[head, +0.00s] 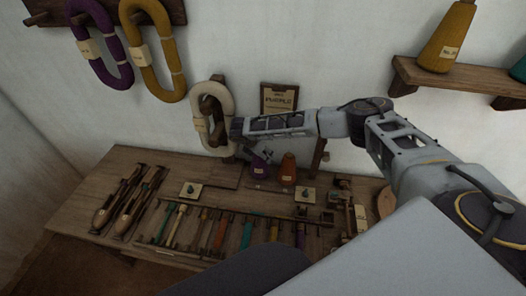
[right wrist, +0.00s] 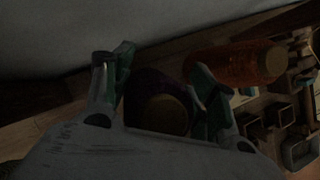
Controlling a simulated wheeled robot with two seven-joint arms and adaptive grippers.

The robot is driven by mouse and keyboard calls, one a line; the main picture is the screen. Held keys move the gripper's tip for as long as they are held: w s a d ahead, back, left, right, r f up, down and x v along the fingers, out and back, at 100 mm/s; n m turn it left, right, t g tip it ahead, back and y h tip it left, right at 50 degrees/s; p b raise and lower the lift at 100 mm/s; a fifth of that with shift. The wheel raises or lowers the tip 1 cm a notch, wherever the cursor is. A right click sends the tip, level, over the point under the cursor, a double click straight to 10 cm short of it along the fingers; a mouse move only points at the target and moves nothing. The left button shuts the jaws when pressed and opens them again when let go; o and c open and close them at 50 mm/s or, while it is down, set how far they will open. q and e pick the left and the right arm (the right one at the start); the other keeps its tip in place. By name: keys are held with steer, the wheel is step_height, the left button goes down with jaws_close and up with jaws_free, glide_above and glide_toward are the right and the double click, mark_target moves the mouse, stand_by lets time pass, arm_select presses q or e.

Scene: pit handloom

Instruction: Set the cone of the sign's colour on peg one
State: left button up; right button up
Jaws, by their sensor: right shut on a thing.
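The sign (head: 279,98) on the wall appears to read "PURPLE". My right gripper (right wrist: 160,88) is shut on the purple cone (right wrist: 150,88), which sits between its two fingers in the right wrist view. In the head view the purple cone (head: 260,166) shows under my right wrist at the back of the bench; I cannot tell whether it touches the bench. An orange cone (head: 287,170) stands just right of it, and it also shows in the right wrist view (right wrist: 235,63). Two pale plates with dark pegs lie on the bench, one at left (head: 191,190), one at right (head: 305,195). My left gripper is out of view.
Shuttles (head: 128,200) lie at the bench's left. A rack of coloured tools (head: 220,230) fills the front middle. Small boxes (head: 343,200) stand at right. Yarn hanks (head: 155,50) hang on the wall. A shelf (head: 460,78) holds a yellow cone (head: 446,35).

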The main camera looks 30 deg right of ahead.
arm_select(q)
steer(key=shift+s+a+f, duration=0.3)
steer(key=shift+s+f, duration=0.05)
arm_select(e)
step_height(320, 180, down, 2)
steer(key=shift+f, duration=0.1)
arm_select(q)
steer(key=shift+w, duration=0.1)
arm_select(e)
steer(key=o, duration=1.3)
steer(key=shift+c, duration=0.2)
steer(key=shift+o, duration=1.2)
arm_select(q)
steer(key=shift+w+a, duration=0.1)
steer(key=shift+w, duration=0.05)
arm_select(e)
steer(key=shift+o, duration=0.2)
